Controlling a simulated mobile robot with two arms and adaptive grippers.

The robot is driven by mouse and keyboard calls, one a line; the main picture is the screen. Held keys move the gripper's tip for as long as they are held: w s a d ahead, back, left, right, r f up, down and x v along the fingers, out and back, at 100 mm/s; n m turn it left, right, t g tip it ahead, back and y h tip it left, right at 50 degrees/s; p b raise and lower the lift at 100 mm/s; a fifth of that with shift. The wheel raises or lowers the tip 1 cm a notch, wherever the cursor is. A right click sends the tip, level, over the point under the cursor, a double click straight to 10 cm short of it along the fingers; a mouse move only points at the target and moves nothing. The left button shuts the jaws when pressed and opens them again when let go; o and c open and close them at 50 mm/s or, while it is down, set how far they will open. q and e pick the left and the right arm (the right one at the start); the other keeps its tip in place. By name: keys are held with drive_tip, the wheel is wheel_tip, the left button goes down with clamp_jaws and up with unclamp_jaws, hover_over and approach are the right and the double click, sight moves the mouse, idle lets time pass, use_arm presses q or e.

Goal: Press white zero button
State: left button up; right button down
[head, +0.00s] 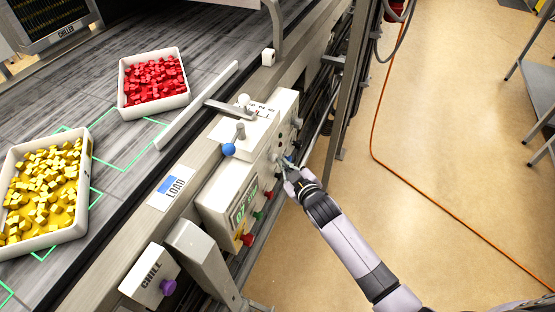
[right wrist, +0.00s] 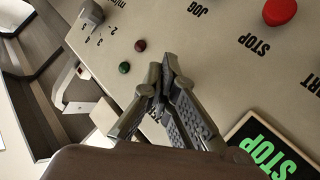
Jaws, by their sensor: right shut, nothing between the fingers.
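The beige control box (head: 262,140) carries controls on its right-hand face; that face fills much of the right wrist view (right wrist: 215,70). My right gripper (head: 284,164) is at this face in the head view. In the right wrist view its fingers (right wrist: 160,78) are shut and empty, with the tips over the panel beside a small dark red button (right wrist: 140,45) and a small green button (right wrist: 124,67). I cannot tell whether the tips touch the panel. I cannot clearly pick out a white zero button; the fingers may hide it. My left gripper is not in view.
A large red STOP button (right wrist: 279,11) and a lit green STOP display (right wrist: 272,150) are near. A CHILL box (head: 150,275) with a purple knob stands lower left. Trays of yellow (head: 82,215) and red pieces (head: 187,97) sit on the conveyor.

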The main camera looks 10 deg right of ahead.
drive_tip(key=shift+w+a+r, duration=0.1)
drive_tip(key=shift+w+a, duration=0.15)
drive_tip(key=shift+a, duration=0.15)
drive_tip(key=shift+s+d, duration=0.1)
drive_tip(key=shift+d, duration=0.05)
idle(0.5)
drive_tip(key=shift+s+d+p, duration=0.6)
drive_tip(key=shift+d, duration=0.3)
drive_tip(key=s+d+p, duration=0.1)
drive_tip(key=d, duration=0.1)
drive_tip(key=s+d+p, duration=0.1)
drive_tip(key=s+d, duration=0.1)
drive_tip(key=shift+d, duration=0.1)
